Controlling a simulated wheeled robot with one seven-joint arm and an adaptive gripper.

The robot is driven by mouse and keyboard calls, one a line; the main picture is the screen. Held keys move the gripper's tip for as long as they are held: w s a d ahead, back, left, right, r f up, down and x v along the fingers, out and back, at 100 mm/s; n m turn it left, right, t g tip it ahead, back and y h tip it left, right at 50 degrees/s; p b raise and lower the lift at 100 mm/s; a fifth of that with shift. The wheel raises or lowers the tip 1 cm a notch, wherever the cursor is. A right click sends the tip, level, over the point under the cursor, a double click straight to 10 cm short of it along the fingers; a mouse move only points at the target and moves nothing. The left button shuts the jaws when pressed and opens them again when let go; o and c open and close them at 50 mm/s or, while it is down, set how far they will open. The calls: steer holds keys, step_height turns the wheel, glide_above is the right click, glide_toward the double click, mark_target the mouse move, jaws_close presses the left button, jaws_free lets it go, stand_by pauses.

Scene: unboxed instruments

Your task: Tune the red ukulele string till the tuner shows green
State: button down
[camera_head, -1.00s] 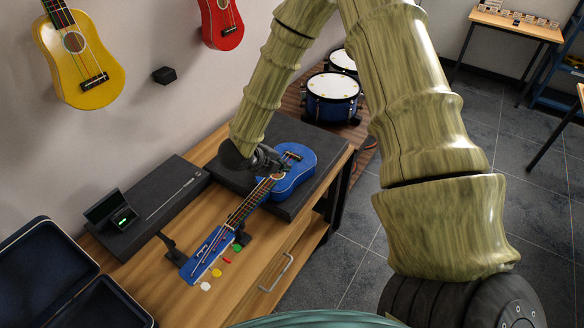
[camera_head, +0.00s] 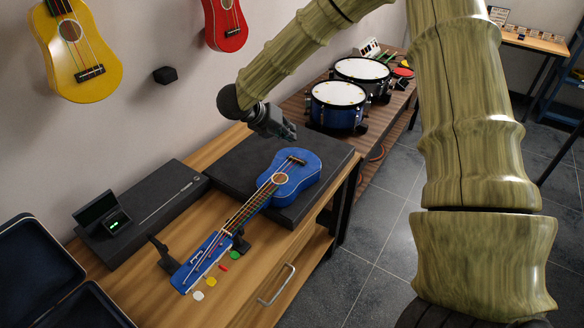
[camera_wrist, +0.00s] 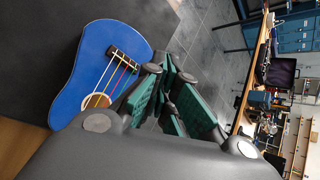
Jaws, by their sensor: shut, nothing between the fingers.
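The blue ukulele (camera_head: 297,177) lies on its back, body on a dark mat and neck toward the front left; it also shows in the wrist view (camera_wrist: 84,62). Its headstock (camera_head: 201,262) has white, yellow, red and green tuning pegs along its right side. The red peg (camera_head: 223,268) is small, between the yellow and green ones. The tuner (camera_head: 112,221) stands open at the left with a small green light on it. My gripper (camera_head: 292,134) is shut and empty, above and behind the ukulele body, apart from it; its fingers show in the wrist view (camera_wrist: 170,98).
Dark stands (camera_head: 163,252) flank the neck. An open dark case (camera_head: 38,275) is at the front left. Yellow (camera_head: 75,50) and red (camera_head: 226,22) ukuleles hang on the wall.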

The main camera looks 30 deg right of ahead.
steer(key=shift+f+b, duration=2.45)
steer(key=shift+f, duration=2)
steer(key=shift+f, duration=0.15)
steer(key=shift+f, duration=0.25)
steer(key=shift+f+b, duration=0.25)
steer(key=shift+b, duration=0.15)
steer(key=shift+r, duration=0.1)
steer(key=shift+r+p, duration=0.4)
steer(key=shift+r, duration=0.25)
steer(key=shift+r, duration=0.1)
step_height(320, 180, up, 5)
steer(key=p, duration=0.2)
steer(key=shift+s+p, duration=0.1)
steer(key=shift+p, duration=0.25)
